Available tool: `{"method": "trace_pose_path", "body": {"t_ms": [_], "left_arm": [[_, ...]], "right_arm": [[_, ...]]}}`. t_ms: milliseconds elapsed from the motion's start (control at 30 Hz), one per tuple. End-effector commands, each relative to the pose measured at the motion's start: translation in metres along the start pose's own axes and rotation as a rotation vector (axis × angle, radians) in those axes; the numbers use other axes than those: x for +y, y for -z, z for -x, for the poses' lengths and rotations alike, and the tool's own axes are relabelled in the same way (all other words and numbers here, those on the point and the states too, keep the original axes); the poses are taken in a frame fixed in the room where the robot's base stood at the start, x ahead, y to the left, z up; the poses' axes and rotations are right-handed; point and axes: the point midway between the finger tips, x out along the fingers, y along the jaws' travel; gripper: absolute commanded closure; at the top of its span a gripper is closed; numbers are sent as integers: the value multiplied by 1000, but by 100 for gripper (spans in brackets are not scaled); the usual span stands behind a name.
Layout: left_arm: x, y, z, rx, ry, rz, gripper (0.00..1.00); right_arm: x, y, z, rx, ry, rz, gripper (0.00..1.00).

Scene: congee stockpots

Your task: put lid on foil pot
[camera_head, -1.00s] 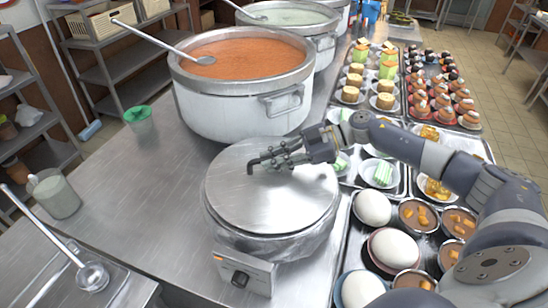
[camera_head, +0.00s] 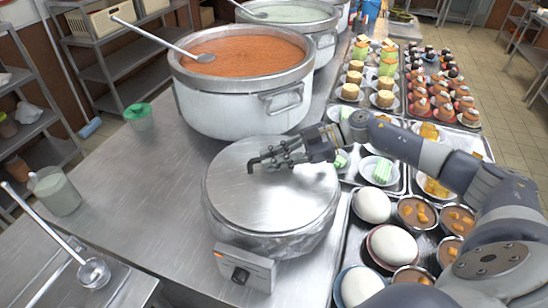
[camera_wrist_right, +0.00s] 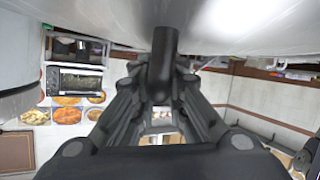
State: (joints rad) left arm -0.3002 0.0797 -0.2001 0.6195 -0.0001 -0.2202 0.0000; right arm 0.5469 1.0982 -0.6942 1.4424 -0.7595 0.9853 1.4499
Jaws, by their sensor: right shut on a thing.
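The round steel lid (camera_head: 270,200) lies flat over the foil pot (camera_head: 285,243), whose crinkled foil side shows below the lid's edge. From this view I cannot tell whether the rim touches all around. My right gripper (camera_head: 280,155) is shut on the lid's dark handle (camera_head: 254,163), near the back of the lid. The right wrist view shows the dark handle (camera_wrist_right: 164,62) between my fingers, with the lid (camera_wrist_right: 245,28) filling the top. The left gripper is not in view.
A large pot of orange congee (camera_head: 245,110) with a ladle stands just behind. Trays of desserts, white buns (camera_head: 394,246) and cups line the right side. A green-lidded cup (camera_head: 138,117) and a glass jar (camera_head: 56,192) stand at left. The counter between is clear.

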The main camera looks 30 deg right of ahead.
Motion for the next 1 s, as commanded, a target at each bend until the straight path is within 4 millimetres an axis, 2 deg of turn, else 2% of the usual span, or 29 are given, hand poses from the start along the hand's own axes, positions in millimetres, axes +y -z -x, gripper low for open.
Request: {"method": "trace_pose_path", "body": {"t_ms": [100,133,200,233,533,667,767,1000], "left_arm": [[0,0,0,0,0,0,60],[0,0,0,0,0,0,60],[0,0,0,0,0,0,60],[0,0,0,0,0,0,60],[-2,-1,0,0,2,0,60],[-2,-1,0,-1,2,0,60],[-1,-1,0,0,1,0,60],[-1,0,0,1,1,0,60]], "right_arm": [[0,0,-1,2,1,-1,100],[0,0,-1,2,1,-1,83],[0,0,-1,2,1,-1,67],[0,0,-1,2,1,-1,64],[-1,-2,0,-2,3,-3,64],[-1,-2,8,-3,1,-2,64],[-1,-3,23,-5,0,-3,64],[0,-3,76,-5,-1,-3,64]]}}
